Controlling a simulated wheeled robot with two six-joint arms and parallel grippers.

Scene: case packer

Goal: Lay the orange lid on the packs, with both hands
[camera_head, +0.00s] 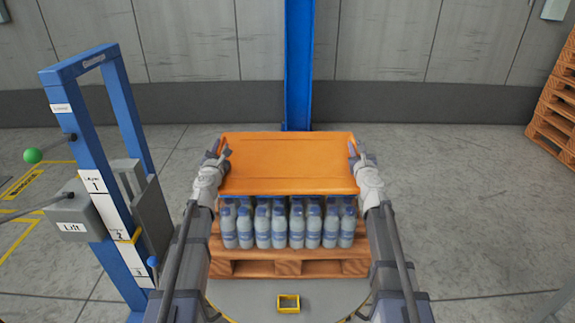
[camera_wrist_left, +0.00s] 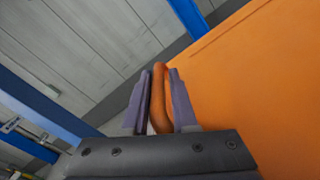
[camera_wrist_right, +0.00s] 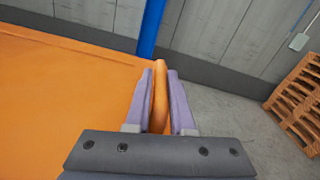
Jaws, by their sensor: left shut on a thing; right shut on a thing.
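The orange lid (camera_head: 287,165) spans between my two grippers above the packs in the head view. My left gripper (camera_head: 222,153) is shut on its left edge, and the left wrist view shows the fingers (camera_wrist_left: 159,90) around an orange handle. My right gripper (camera_head: 357,153) is shut on the right edge, and the right wrist view shows the fingers (camera_wrist_right: 160,90) around an orange handle there. The packs of bottles (camera_head: 288,227) stand upright on a wooden pallet (camera_head: 288,268). The lid hides the rear bottles. I cannot tell whether the lid touches them.
A blue lift frame (camera_head: 130,120) with a grey box (camera_head: 70,212) and a green knob (camera_head: 32,156) stands at the left. A blue post (camera_head: 298,70) rises behind the pallet. Stacked wooden pallets (camera_head: 556,120) stand at the far right. A small yellow frame (camera_head: 288,304) lies in front.

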